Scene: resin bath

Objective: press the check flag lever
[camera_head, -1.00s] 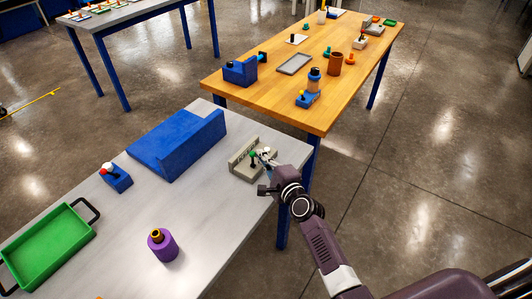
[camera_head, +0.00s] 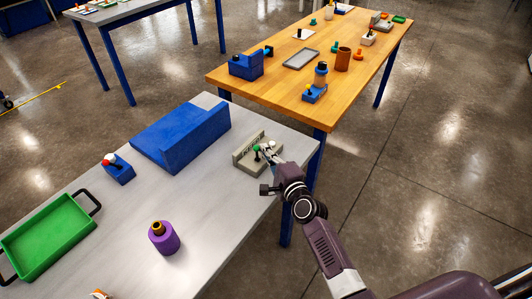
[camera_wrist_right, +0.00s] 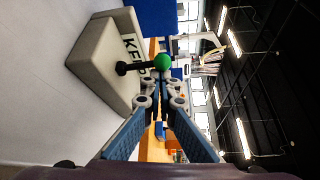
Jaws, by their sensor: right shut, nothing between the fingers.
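A beige lever block (camera_head: 243,160) sits near the far right corner of the grey table. In the right wrist view the block (camera_wrist_right: 92,62) carries a dark lever with a green ball knob (camera_wrist_right: 162,62) and a white label with dark letters that seem to read "KEEP", partly hidden. The green knob (camera_head: 257,148) also shows in the head view. My right gripper (camera_wrist_right: 161,83) is shut and empty, its fingertips close to the green knob; I cannot tell whether they touch it. My left gripper is not in view.
A blue angled block (camera_head: 182,139), a small blue base with a red-and-white knob (camera_head: 117,170), a purple cylinder (camera_head: 164,240) and a green tray (camera_head: 45,238) stand on the grey table. A wooden table (camera_head: 270,85) with several objects stands beyond. The table surface around the purple cylinder is clear.

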